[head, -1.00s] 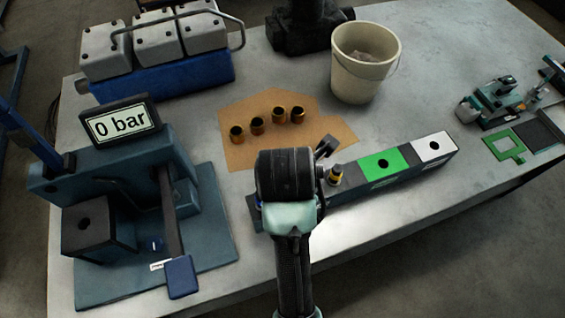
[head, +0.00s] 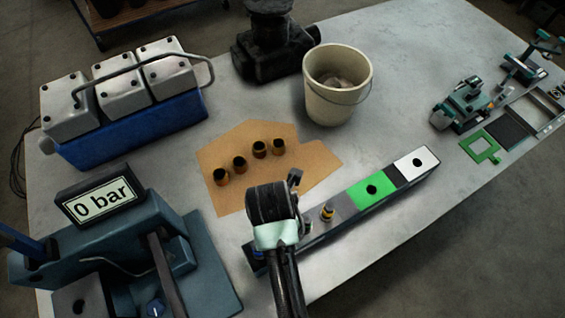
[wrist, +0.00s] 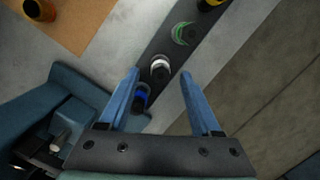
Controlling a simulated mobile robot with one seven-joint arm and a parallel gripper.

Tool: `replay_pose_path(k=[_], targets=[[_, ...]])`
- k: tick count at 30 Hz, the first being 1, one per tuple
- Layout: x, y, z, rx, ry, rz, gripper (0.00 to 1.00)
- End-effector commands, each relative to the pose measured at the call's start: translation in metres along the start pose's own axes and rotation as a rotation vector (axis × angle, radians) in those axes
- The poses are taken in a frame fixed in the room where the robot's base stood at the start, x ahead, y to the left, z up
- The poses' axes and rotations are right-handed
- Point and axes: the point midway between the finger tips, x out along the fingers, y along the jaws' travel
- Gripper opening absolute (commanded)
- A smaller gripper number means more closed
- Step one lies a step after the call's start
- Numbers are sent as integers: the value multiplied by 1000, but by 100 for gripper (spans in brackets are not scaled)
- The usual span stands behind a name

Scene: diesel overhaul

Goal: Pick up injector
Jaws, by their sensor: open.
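The injectors stand in a row in a long dark rack. In the wrist view I see one with a blue band (wrist: 141,98), one with a white band (wrist: 160,67), one with a green band (wrist: 186,33) and one with a yellow band (wrist: 208,4) at the top edge. My gripper (wrist: 160,74) is open above the rack, its blue fingers spread to either side of the blue- and white-banded injectors. Nothing is held. In the head view the yellow-banded injector (head: 327,213) shows clearly, while my arm hides most of the others and my fingertips.
The rack's right part has a green square (head: 371,190) and a white square (head: 417,162), each with a dark hole. A pressure tester (head: 130,235) reading 0 bar stands left. Brown sleeves (head: 240,164) on cardboard and a bucket (head: 338,100) stand behind.

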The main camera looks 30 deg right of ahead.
Motion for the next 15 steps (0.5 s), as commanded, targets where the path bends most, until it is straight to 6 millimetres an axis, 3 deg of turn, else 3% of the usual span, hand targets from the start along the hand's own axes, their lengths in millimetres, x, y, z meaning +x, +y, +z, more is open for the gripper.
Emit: replay_pose_path(k=[9,15], targets=[[38,-1,-6,-1,4,-3,65],[50,-1,-6,0,1,0,65]])
